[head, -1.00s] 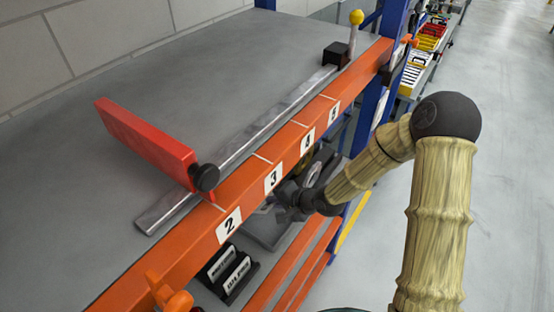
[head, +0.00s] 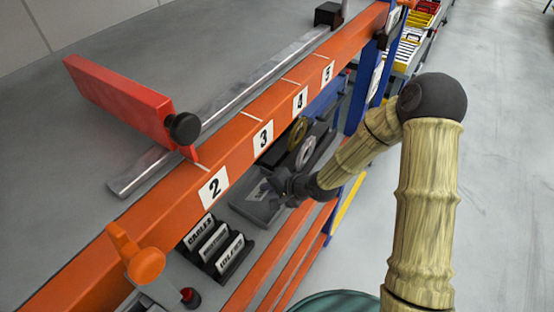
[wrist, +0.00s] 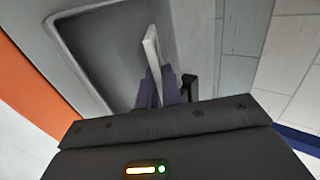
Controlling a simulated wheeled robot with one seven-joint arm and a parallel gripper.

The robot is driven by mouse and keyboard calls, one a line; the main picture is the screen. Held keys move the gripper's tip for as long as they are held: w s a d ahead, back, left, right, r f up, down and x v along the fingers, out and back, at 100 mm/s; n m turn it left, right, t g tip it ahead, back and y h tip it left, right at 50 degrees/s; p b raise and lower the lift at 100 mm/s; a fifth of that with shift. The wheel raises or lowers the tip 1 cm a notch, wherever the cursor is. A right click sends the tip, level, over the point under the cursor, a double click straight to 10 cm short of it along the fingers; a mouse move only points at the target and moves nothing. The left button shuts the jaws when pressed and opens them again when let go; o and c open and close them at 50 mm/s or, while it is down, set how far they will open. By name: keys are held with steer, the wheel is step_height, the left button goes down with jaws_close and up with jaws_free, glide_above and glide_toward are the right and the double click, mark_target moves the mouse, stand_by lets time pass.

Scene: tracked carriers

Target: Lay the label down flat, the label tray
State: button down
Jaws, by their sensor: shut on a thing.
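The label (wrist: 152,48) shows in the wrist view as a thin pale strip, seen nearly edge-on, so it looks tilted up rather than flat. My gripper (wrist: 165,88) is shut on its near end. The grey label tray (wrist: 95,45) lies behind and to the left of the label; I cannot tell whether the label touches its floor. In the head view the tray (head: 243,211) sits on the lower shelf under the orange beam, with my gripper (head: 270,187) at its right side. The label is small and unclear there.
A black rack (head: 222,262) with several lettered cards stands in front of the tray. The numbered orange beam (head: 240,150) runs above. A red plate (head: 118,98) stands on the upper shelf.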

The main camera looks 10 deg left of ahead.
steer(key=shift+a+f, duration=0.1)
steer(key=shift+f, duration=0.6)
steer(key=c, duration=1.5)
jaws_free()
steer(key=shift+r, duration=0.15)
steer(key=shift+r+b, duration=0.1)
steer(key=shift+b, duration=0.2)
steer(key=p+v, duration=0.2)
steer(key=v, duration=1.5)
steer(key=shift+d+p, duration=0.2)
steer(key=shift+p, duration=0.15)
steer(key=shift+w, duration=0.1)
